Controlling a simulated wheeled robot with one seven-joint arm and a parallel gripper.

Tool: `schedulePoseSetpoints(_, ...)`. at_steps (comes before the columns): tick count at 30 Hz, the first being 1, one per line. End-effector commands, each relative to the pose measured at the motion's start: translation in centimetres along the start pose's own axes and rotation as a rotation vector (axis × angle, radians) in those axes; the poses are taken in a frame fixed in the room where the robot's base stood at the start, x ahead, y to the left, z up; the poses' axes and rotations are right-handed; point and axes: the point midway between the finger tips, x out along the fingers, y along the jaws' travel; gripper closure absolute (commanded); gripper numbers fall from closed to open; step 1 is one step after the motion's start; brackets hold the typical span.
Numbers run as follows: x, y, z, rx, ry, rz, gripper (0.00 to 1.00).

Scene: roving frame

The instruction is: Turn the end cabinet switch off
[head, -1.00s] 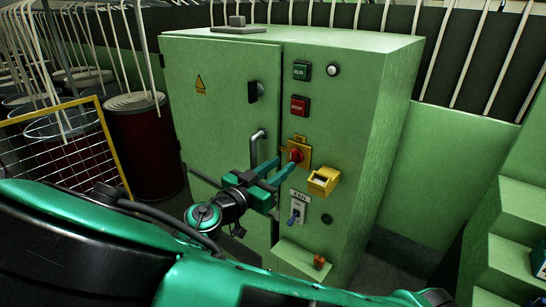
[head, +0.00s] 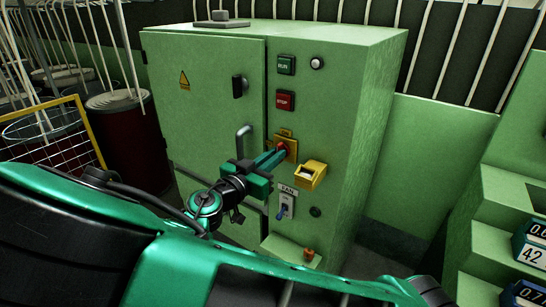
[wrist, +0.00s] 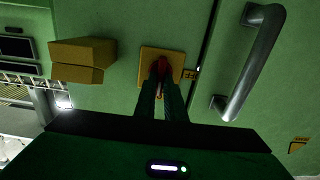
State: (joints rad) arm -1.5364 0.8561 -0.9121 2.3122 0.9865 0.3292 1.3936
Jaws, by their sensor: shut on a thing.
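The green end cabinet (head: 205,125) fills the middle of the head view. Its rotary switch has a red knob (head: 282,146) on a yellow plate (head: 292,153), below the red STOP button (head: 285,101). The plate (wrist: 148,70) and red knob (wrist: 163,65) also show in the wrist view. My gripper (head: 278,154) reaches in from the left, its two green fingers shut on the red knob. In the wrist view my gripper (wrist: 162,82) has its fingertips close together at the knob, partly covering it. The knob's exact angle is hard to read.
A yellow box (head: 311,174) juts out just right of the switch. A FAN toggle (head: 284,211) sits below it. A grey door handle (head: 244,141) stands out to the left. A green ledge (head: 290,248) projects lower down. Green stepped shelves (head: 510,180) are at the right.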

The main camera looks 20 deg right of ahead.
Motion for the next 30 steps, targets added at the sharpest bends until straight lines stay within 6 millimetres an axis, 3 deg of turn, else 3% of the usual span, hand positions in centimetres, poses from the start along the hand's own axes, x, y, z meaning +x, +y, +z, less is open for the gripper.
schedulePoseSetpoints(11,0.00,-0.32,-0.01,-0.127,-0.001,-0.006,1.00)
schedulePoseSetpoints(30,0.04,-0.77,0.11,-0.710,0.002,-0.008,1.00)
